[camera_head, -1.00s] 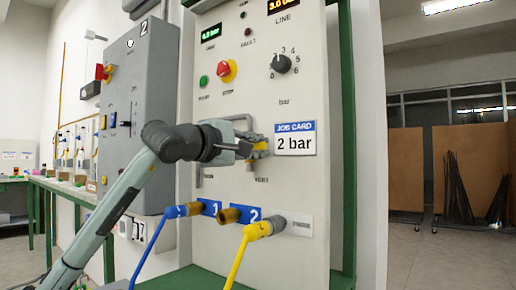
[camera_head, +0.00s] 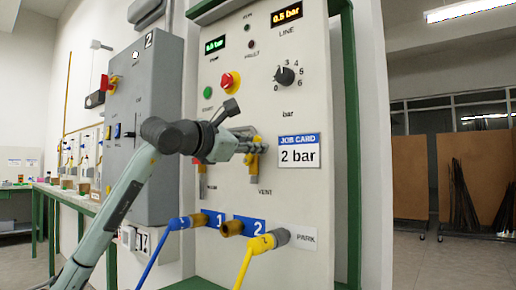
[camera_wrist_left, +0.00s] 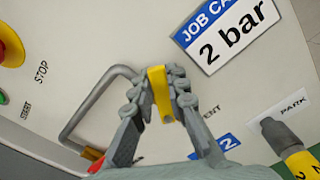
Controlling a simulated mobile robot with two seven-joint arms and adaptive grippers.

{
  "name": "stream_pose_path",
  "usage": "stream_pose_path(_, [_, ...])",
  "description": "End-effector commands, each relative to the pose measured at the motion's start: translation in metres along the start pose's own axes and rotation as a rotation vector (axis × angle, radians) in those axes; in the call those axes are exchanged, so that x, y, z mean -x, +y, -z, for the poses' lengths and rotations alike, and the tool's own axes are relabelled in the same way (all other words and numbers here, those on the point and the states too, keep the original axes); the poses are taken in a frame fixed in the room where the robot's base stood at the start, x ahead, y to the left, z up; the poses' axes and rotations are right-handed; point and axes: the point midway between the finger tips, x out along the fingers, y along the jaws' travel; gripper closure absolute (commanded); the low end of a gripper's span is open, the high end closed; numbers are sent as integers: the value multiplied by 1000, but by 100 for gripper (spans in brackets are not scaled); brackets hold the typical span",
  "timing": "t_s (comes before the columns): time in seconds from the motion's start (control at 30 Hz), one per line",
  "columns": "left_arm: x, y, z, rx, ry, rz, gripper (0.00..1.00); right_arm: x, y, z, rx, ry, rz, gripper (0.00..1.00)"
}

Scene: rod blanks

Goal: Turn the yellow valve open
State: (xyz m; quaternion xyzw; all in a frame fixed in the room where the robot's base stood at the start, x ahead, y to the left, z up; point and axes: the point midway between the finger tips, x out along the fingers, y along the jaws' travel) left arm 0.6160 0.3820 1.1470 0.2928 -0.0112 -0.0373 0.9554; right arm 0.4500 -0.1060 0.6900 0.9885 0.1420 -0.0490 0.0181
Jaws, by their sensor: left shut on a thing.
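The yellow valve handle (camera_head: 255,165) is on the pale panel, above the "VENT" label. It points roughly up and down in the head view. In the left wrist view the yellow handle (camera_wrist_left: 158,88) lies between the two grey fingers. My left gripper (camera_head: 246,148) is shut on it, with a finger on each side (camera_wrist_left: 160,100). The gripper hides part of the valve body. My right gripper is in neither view.
A red handle (camera_head: 202,184) is left of the yellow valve. A grey pipe (camera_wrist_left: 95,100) bends close to the fingers. Below are a blue hose (camera_head: 160,245) at port 1 and a yellow hose (camera_head: 244,262) at "PARK". The job card (camera_head: 299,151) reads 2 bar.

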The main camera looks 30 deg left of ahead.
Motion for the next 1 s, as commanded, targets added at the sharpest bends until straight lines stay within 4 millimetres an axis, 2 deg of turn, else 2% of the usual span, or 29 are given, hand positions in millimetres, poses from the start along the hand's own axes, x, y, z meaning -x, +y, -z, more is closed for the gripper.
stream_pose_path(0.27, [0, 11, 1, 259, -2, 1, 100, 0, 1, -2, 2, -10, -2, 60])
stream_pose_path(0.5, [0, 19, 4, 439, -1, 1, 100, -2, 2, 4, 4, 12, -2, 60])
stream_pose_path(0.73, [0, 23, 6, 552, -2, 0, 100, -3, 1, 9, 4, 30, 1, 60])
stream_pose_path(1.0, [0, 25, 8, 606, -1, 1, 100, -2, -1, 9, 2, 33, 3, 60])
